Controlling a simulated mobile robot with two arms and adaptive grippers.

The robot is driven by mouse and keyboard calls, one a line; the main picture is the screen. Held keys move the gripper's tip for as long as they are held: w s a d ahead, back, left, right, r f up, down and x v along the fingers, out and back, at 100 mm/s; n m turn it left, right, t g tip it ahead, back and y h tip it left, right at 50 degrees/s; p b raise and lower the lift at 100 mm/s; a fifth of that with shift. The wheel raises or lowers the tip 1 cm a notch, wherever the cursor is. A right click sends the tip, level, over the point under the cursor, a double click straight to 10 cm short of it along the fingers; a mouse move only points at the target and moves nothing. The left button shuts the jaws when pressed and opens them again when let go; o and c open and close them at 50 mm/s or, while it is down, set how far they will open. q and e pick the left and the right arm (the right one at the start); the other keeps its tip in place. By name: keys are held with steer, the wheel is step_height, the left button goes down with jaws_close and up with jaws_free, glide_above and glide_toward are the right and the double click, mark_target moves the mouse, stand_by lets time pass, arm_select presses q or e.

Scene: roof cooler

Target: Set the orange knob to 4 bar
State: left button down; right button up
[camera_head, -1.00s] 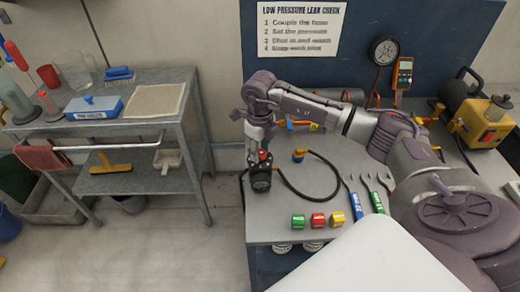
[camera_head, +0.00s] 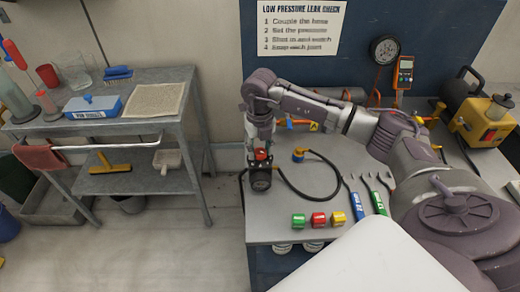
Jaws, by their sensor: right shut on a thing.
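The regulator (camera_head: 260,180), a dark body with a round gauge on its front, stands at the left edge of the grey bench. Its orange-red knob (camera_head: 261,155) is on top, partly hidden by my right gripper (camera_head: 260,150). That gripper reaches down from above and is shut on the knob. The gauge's needle and figures are too small to read. My left gripper is not in view.
A black hose with an orange-and-blue fitting (camera_head: 298,155) curves right of the regulator. Green, red and yellow blocks (camera_head: 318,219) sit at the bench front, near blue- and green-handled wrenches (camera_head: 355,205). A yellow machine (camera_head: 485,122) stands at right. A grey cart (camera_head: 190,85) stands left.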

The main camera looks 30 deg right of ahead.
mark_target(260, 152)
steer(key=m, duration=0.6)
steer(key=shift+m, duration=0.3)
steer(key=m, duration=0.5)
steer(key=shift+p, duration=0.35)
steer(key=shift+m, duration=0.4)
steer(key=o, duration=1.1)
steer(key=shift+o, duration=0.2)
step_height(260, 152, up, 12)
